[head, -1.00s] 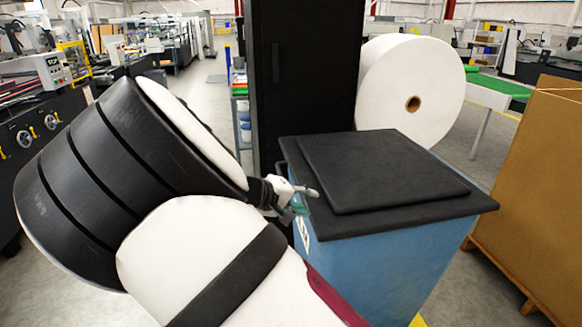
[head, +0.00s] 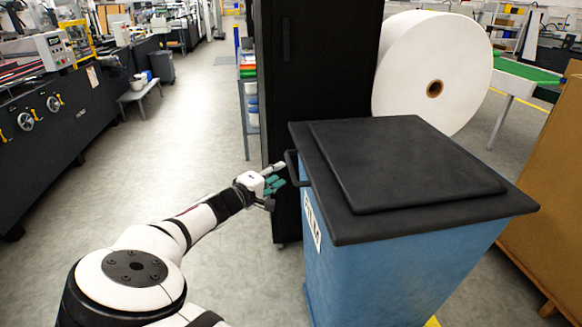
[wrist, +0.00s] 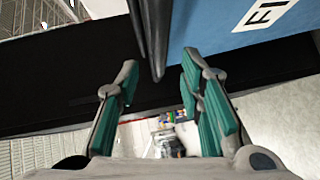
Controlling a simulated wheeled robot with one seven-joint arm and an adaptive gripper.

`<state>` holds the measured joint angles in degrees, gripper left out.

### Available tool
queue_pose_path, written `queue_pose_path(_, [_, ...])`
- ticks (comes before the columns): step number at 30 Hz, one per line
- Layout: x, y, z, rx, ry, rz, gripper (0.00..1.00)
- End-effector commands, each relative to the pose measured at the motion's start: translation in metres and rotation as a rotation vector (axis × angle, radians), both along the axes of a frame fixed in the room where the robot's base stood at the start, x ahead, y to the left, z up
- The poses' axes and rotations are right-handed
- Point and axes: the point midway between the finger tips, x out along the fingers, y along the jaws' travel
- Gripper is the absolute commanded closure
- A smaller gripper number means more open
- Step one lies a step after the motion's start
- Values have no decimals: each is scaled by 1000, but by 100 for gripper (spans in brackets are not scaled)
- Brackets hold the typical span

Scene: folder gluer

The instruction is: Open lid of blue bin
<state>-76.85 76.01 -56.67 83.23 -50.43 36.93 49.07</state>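The blue bin (head: 395,275) stands upright at the right in the head view, with a white label on its side. Its black lid (head: 410,165) lies flat and closed on top. A black handle (head: 291,165) sticks out from the lid's left edge. My gripper (head: 277,178) is just left of the handle, with its teal-padded fingers pointing towards it. In the wrist view my gripper (wrist: 158,72) is open and empty. The dark handle bar (wrist: 150,40) shows between and beyond its fingertips. I cannot tell whether they touch it.
A tall black cabinet (head: 325,80) stands close behind the handle. A large white roll (head: 415,60) is behind the bin. A brown box (head: 555,210) stands to the right of the bin. The floor at the left is clear up to a black machine (head: 60,130).

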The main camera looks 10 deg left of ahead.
Motion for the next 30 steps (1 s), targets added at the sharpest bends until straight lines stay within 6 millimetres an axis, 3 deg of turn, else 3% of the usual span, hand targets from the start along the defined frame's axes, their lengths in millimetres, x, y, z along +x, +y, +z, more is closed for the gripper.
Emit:
queue_pose_path(6, [37, -20, -6, 1, 0, -2, 65])
queue_pose_path(12, [58, -31, -9, 1, 1, -1, 65])
queue_pose_path(25, [65, -35, -11, 0, 1, 0, 65])
queue_pose_path(30, [65, -35, -11, 1, 0, 0, 100])
